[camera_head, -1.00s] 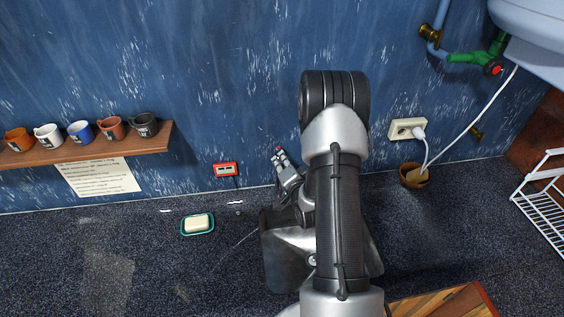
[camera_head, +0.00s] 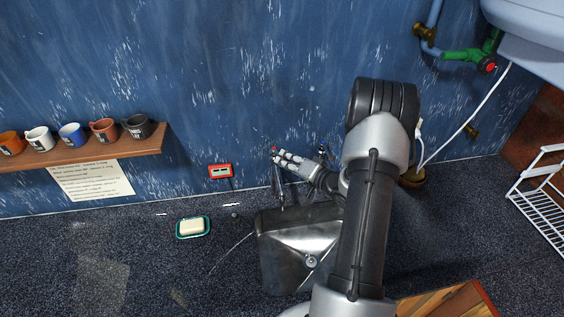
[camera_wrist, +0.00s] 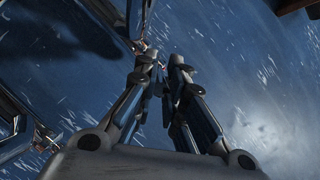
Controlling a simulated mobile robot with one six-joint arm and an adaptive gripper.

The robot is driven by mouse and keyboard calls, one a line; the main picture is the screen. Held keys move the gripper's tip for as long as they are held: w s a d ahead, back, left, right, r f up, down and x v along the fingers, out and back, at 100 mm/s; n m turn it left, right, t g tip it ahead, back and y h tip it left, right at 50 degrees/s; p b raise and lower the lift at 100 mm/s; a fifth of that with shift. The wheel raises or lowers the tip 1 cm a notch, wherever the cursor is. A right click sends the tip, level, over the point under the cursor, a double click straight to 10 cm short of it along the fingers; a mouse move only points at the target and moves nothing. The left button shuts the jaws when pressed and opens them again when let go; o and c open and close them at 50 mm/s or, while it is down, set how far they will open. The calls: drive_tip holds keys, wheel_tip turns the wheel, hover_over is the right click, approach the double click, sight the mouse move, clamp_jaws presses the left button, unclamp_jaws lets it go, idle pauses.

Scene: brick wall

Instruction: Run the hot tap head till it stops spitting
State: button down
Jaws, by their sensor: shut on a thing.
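The hot tap head (camera_head: 275,149), marked by a small red spot, stands by the wall above the back left of the steel sink (camera_head: 280,262). My gripper (camera_head: 279,157) is shut on it, reaching in from the right with its fingers pointing left. The fingers hide most of the head. A metal tap body (camera_head: 281,190) shows below. A second tap with a blue-marked head (camera_head: 323,150) is to the right, partly behind my gripper. In the wrist view my gripper's fingertips (camera_wrist: 160,72) are close together; what lies between them is unclear. I cannot tell whether water runs.
A red box (camera_head: 220,171) is on the wall to the left. A soap dish (camera_head: 193,227) lies left of the sink. A shelf (camera_head: 85,153) holds several mugs. A white wire rack (camera_head: 540,195) and wooden board (camera_head: 450,305) are to the right.

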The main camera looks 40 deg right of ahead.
drive_tip(key=shift+d+n+y+p, duration=0.2)
drive_tip(key=shift+d+n+y, duration=0.15)
drive_tip(key=shift+n+y, duration=0.25)
drive_tip(key=shift+d+n+y+p, duration=0.15)
drive_tip(key=shift+d+n+y, duration=0.2)
drive_tip(key=shift+y, duration=0.45)
drive_tip(key=c, duration=1.7)
unclamp_jaws()
drive_tip(key=shift+o, duration=0.2)
drive_tip(key=v, duration=1.2)
drive_tip(key=shift+r, duration=0.1)
